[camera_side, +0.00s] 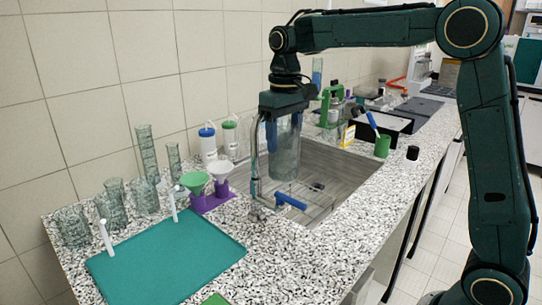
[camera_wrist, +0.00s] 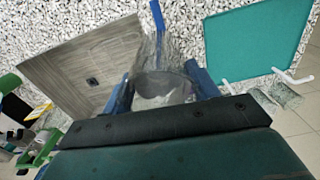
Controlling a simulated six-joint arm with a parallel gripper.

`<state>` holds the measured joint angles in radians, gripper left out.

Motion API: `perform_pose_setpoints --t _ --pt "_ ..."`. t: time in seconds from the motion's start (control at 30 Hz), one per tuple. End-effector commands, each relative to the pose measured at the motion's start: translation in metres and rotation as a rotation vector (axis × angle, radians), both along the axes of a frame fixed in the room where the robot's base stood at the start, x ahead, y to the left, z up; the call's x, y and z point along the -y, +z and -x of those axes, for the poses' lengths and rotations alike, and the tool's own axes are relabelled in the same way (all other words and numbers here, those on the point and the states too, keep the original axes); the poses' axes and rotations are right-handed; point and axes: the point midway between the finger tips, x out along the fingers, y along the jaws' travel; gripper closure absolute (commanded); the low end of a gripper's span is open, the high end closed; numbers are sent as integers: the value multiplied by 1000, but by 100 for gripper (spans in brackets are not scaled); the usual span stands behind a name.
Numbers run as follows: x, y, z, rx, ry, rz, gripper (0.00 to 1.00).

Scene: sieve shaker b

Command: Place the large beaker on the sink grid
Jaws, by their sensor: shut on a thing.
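The large beaker (camera_side: 287,152) is clear glass and hangs upright below my gripper (camera_side: 284,126) in the side view. My gripper is shut on it, with blue fingers at its sides. In the wrist view the beaker (camera_wrist: 160,88) shows between the fingers. The sink grid (camera_side: 318,203) is a thin wire rack in the grey sink (camera_side: 340,168). In the side view the beaker appears over the sink, with its bottom apart from the grid. I cannot tell the exact height. The grid is hard to make out in the wrist view.
The tap with a blue handle (camera_side: 290,201) rises close to the beaker. Funnels on a purple stand (camera_side: 212,200), wash bottles (camera_side: 207,143), glassware (camera_side: 110,208) and a teal mat (camera_side: 165,262) are left of the sink. A green cup (camera_side: 382,146) stands to its right.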

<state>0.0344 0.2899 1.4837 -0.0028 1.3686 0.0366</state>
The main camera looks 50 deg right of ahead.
Motion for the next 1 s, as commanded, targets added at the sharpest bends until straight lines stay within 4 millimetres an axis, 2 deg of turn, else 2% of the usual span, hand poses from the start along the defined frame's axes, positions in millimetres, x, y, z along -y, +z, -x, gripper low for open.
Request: perform_pose_setpoints --t 0.1,0.2,0.8,1.0 --pt "-12 -1 -1 0 52 0 67" --pt "-15 -1 -1 0 68 0 67" --pt "-17 -1 -1 1 69 0 67" --pt "-34 3 0 2 72 0 67"
